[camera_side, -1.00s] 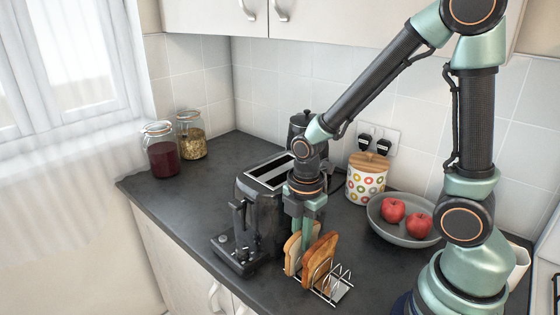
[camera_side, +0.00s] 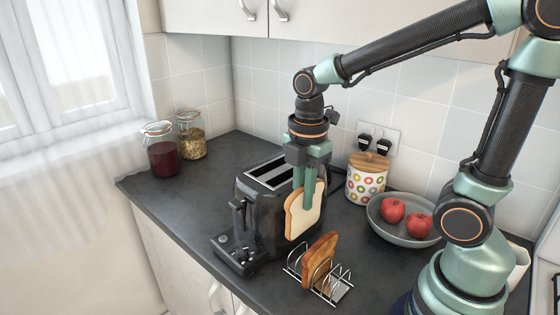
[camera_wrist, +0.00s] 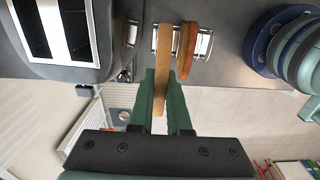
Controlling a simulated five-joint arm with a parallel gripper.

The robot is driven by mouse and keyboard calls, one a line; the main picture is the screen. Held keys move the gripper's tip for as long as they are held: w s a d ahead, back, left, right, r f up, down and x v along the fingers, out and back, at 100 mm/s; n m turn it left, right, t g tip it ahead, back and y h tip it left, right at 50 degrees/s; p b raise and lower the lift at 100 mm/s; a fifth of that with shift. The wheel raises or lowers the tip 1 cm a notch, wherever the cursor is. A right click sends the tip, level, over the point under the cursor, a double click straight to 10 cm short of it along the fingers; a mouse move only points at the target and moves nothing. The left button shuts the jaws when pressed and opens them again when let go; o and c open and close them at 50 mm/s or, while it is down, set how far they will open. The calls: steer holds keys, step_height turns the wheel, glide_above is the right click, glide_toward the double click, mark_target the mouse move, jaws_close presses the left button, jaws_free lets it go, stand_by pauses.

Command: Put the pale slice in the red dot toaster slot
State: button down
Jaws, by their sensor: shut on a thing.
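The pale slice (camera_side: 303,214) is upright between the fingers of my gripper (camera_side: 311,186), which is shut on it. It hangs above the toast rack (camera_side: 330,283), to the right of the toaster. In the wrist view the slice (camera_wrist: 160,75) shows edge-on between the green fingers (camera_wrist: 162,90). The black toaster (camera_side: 257,215) stands to the left of the slice, with long slots (camera_side: 271,172) on top. The wrist view also shows the toaster (camera_wrist: 65,40) at upper left. I cannot see a red dot on it in either view.
A browner slice (camera_side: 319,258) stands in the rack. A grey bowl (camera_side: 402,232) with red apples is at the right, beside a dotted canister (camera_side: 366,180) at the back. Two jars (camera_side: 161,152) (camera_side: 192,138) stand at the far left. The counter in front of them is clear.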

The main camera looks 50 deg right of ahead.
step_height(320, 180, up, 12)
stand_by(0.7)
steer(key=w+d+f, duration=0.1)
steer(key=w+d, duration=0.3)
steer(key=w, duration=0.4)
steer(key=w+d+f, duration=0.1)
steer(key=w+d, duration=0.3)
steer(key=w, duration=0.3)
step_height(320, 180, down, 9)
steer(key=shift+w, duration=0.2)
stand_by(0.8)
steer(key=shift+a+r, duration=0.1)
steer(key=c, duration=0.8)
jaws_free()
